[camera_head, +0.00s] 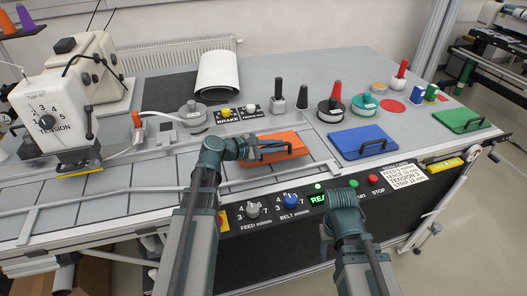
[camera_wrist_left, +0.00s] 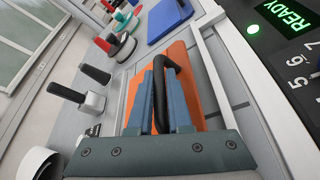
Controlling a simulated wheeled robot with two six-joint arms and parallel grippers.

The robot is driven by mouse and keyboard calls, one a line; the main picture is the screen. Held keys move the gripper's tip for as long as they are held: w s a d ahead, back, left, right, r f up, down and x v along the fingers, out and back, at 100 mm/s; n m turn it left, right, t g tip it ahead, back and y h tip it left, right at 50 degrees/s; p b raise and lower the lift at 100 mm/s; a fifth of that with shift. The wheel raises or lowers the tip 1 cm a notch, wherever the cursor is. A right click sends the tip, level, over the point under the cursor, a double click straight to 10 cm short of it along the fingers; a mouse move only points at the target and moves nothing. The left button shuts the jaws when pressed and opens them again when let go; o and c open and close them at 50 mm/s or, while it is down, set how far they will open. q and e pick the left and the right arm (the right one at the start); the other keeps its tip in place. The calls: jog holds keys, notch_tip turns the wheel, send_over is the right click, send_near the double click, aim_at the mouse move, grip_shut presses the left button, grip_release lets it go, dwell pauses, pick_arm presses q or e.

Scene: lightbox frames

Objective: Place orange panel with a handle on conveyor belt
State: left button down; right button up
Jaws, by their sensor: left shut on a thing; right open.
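The orange panel (camera_head: 286,139) with a dark handle lies on the grey surface at the middle of the head view, behind the control panel. My left gripper (camera_head: 246,149) is at its left end, shut on the panel's handle. In the left wrist view the orange panel (camera_wrist_left: 187,72) sits under the fingers, and its black handle (camera_wrist_left: 176,70) runs between them. The conveyor belt (camera_head: 110,180) appears as the grey segmented strip on the left, beside the sewing machine. My right gripper (camera_head: 342,196) is over the control panel's front, empty; its fingertips are hard to make out.
A blue panel (camera_head: 350,144) and a green panel (camera_head: 446,118) with handles lie to the right. The sewing machine (camera_head: 50,115) stands at the left. Several knobs and spools stand behind the orange panel. A metal rail (camera_head: 100,192) runs along the belt's front.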

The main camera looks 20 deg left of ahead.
pick_arm(q)
jog(key=shift+w, duration=0.1)
jog(key=shift+w+a+f, duration=0.1)
jog(key=shift+w+a, duration=0.15)
jog(key=shift+a, duration=0.25)
jog(key=shift+w+a+f, duration=0.1)
jog(key=shift+w+a, duration=0.15)
jog(key=shift+a, duration=0.25)
jog(key=shift+s+a+f+b, duration=0.1)
jog(key=shift+a+f+b, duration=0.25)
jog(key=shift+f+b, duration=0.4)
jog(key=shift+d+f+b, duration=0.2)
jog(key=shift+f+b, duration=0.3)
jog(key=shift+b, duration=0.15)
jog(key=shift+d+f+b, duration=0.15)
jog(key=shift+f+b, duration=0.35)
jog(key=shift+b, duration=0.1)
jog(key=shift+a+r, duration=0.1)
pick_arm(e)
jog(key=f, duration=0.3)
jog(key=shift+w+a+f, duration=0.15)
jog(key=shift+a+f, duration=0.05)
jog(key=shift+f, duration=0.15)
jog(key=shift+f, duration=0.15)
pick_arm(q)
jog(key=c, duration=0.8)
grip_release()
jog(key=shift+c, duration=0.2)
